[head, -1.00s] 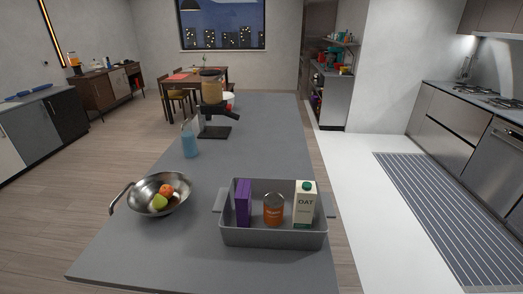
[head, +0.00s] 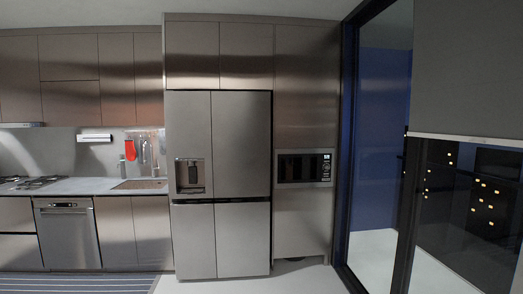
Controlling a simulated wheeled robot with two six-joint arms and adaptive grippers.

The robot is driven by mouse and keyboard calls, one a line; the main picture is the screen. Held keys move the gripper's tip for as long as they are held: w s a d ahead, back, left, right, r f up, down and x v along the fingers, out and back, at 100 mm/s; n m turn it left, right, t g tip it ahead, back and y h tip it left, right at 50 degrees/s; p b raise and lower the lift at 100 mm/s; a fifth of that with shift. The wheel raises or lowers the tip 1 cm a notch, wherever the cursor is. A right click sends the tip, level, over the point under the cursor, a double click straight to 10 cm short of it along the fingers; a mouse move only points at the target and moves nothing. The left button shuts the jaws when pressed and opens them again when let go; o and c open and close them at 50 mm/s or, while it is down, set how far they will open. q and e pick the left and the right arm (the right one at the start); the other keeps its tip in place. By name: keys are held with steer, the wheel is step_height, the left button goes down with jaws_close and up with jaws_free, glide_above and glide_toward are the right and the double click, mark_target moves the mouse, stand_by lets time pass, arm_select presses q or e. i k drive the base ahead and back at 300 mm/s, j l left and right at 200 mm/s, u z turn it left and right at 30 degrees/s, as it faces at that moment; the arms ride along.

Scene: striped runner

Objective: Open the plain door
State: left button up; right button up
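A steel refrigerator (head: 219,186) stands in the middle of the head view, facing me. Its upper left door (head: 189,125) has a dark water dispenser (head: 190,176) set into it. Its upper right door (head: 241,145) is plain, with no dispenser, and looks shut. Two lower doors (head: 193,241) sit below and also look shut. No projecting handles can be made out on the upper doors at this distance. Neither of my grippers is in view.
A built-in microwave (head: 304,168) is right of the refrigerator. Left are a sink counter (head: 140,184), a dishwasher (head: 67,233) and a hob (head: 22,183). A striped runner (head: 75,284) lies at lower left. Dark-framed glass (head: 375,150) stands at right. Pale floor shows before the refrigerator.

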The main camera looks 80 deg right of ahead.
mark_target(241, 120)
steer(key=z, duration=2.55)
steer(key=i+j+u, duration=0.3)
steer(key=i, duration=0.8)
steer(key=i+u, duration=0.25)
steer(key=i, duration=0.85)
